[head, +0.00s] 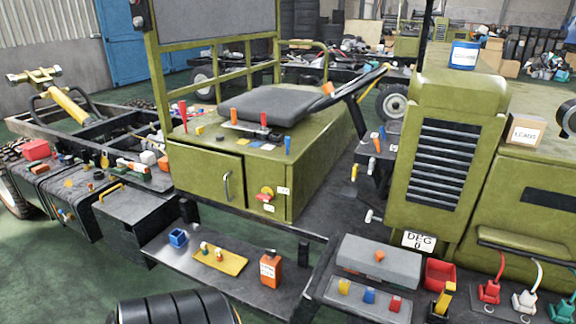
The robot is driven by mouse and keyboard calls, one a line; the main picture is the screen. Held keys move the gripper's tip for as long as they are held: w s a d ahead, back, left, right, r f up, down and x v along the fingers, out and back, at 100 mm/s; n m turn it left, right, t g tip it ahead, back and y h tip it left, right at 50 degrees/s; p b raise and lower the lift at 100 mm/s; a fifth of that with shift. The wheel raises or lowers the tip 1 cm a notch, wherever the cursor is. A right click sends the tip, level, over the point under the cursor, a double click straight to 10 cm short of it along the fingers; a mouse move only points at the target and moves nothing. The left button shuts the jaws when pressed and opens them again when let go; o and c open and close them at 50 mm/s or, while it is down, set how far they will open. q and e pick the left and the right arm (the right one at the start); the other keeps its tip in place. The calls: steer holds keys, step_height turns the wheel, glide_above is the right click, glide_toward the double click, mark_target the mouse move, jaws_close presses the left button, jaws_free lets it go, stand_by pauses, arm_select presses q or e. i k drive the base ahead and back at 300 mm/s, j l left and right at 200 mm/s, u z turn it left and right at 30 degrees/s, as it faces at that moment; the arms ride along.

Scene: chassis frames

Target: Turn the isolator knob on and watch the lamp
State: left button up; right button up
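The isolator knob looks to be the small red knob (264,197) on the front face of the green seat box (240,166), near its right corner. A yellow round plate sits behind it, and small white labels are beside and below it, too small to read. The knob's red handle lies roughly level. I cannot pick out the lamp for certain, nor tell whether any lamp is lit. Neither my left nor my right gripper is in view, and nothing touches the knob.
A dark step plate (225,272) below the knob bears a blue bin, a yellow tray and an orange bottle (270,268). A grey toolbox (378,259) stands to the right. Loose tools stand on the seat box top. The space before the knob looks clear.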

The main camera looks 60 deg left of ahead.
mark_target(265, 197)
steer(key=u, duration=2.1)
steer(key=i+j, duration=0.15)
steer(key=j, duration=0.2)
steer(key=i+j+z, duration=0.1)
steer(key=j, duration=0.25)
steer(key=i+j, duration=0.25)
steer(key=i+j+z, duration=0.1)
steer(key=j, duration=0.35)
steer(key=i+j, duration=0.15)
steer(key=j, duration=0.25)
steer(key=i+z, duration=0.05)
